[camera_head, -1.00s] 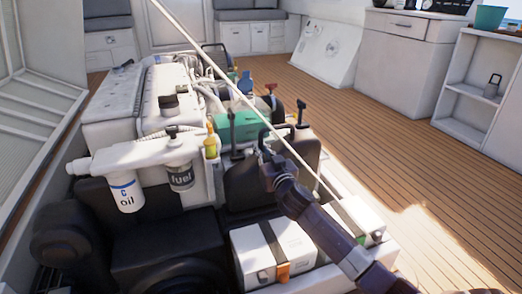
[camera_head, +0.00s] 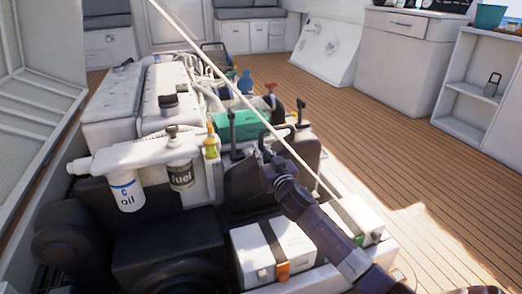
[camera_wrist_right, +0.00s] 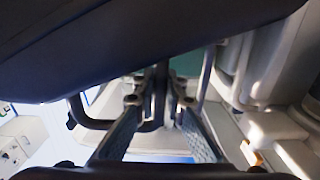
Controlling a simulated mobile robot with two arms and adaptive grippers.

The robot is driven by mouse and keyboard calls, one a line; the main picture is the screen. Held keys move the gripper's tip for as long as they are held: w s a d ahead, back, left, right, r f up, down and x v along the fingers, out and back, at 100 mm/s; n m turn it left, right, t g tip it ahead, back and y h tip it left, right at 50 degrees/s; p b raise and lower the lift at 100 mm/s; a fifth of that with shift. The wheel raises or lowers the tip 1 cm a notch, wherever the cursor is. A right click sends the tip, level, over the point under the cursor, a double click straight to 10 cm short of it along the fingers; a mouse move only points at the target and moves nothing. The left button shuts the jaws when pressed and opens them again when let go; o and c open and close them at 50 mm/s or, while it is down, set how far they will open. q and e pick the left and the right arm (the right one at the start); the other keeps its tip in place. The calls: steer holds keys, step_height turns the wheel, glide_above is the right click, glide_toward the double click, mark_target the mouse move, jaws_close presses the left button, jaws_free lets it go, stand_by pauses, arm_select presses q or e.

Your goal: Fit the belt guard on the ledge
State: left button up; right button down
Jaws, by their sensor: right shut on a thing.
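The belt guard appears to be the black panel-like piece (camera_head: 243,186) in front of the engine, with a dark bar handle at its top. My right gripper (camera_head: 264,157) is at this handle. In the right wrist view, my right gripper (camera_wrist_right: 157,100) has its fingers closed together on the dark handle bar (camera_wrist_right: 92,123), and a large dark body (camera_wrist_right: 130,45) fills the top. Whether the guard touches anything below is hidden. I cannot tell which surface is the ledge. My left gripper is not in view.
A white engine (camera_head: 165,85) stands behind, with an oil filter (camera_head: 125,192) and a fuel filter (camera_head: 181,174). A green block (camera_head: 237,125) is close by. White strapped boxes (camera_head: 272,250) lie in front. A thin pale rod (camera_head: 230,80) crosses diagonally. Wooden floor (camera_head: 420,180) is clear at right.

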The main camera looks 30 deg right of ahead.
stand_by(0.4)
steer(key=c, duration=1.9)
jaws_free()
steer(key=shift+f, duration=0.3)
steer(key=v, duration=1.2)
steer(key=shift+r, duration=0.3)
steer(key=shift+a, duration=0.1)
